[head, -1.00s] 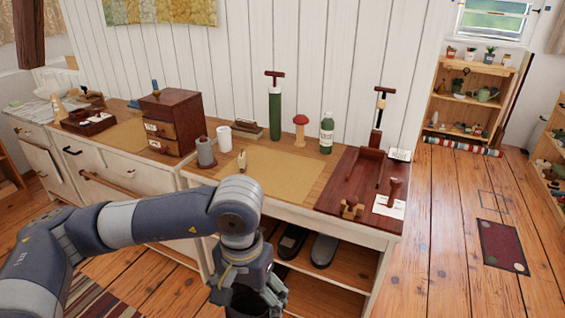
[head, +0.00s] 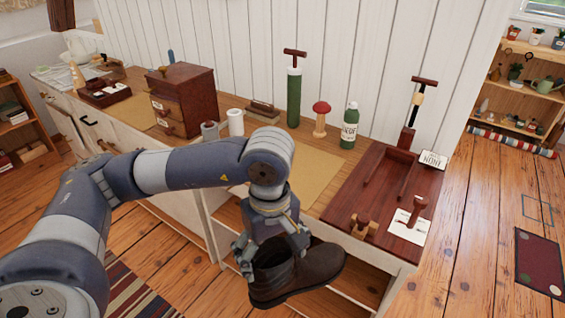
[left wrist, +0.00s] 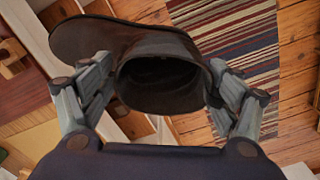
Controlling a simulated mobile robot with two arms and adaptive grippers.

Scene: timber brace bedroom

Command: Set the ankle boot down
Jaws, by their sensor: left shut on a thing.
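A dark brown ankle boot (head: 305,277) hangs below my left gripper (head: 272,256) in the head view, its toe pointing right. The gripper is shut on the boot's upper, with one finger on each side of the opening. In the left wrist view the boot (left wrist: 150,45) fills the upper middle, and its dark opening faces the camera between the fingers. The boot is in front of the bench's open lower shelves, below the benchtop's front edge. My right gripper is not in view.
The benchtop holds a tan mat (head: 300,172), a dark red wooden tray (head: 345,205), a green bottle (head: 350,126), a red mushroom-shaped item (head: 320,118) and a small drawer chest (head: 183,98). A striped rug (head: 135,290) lies on the floor.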

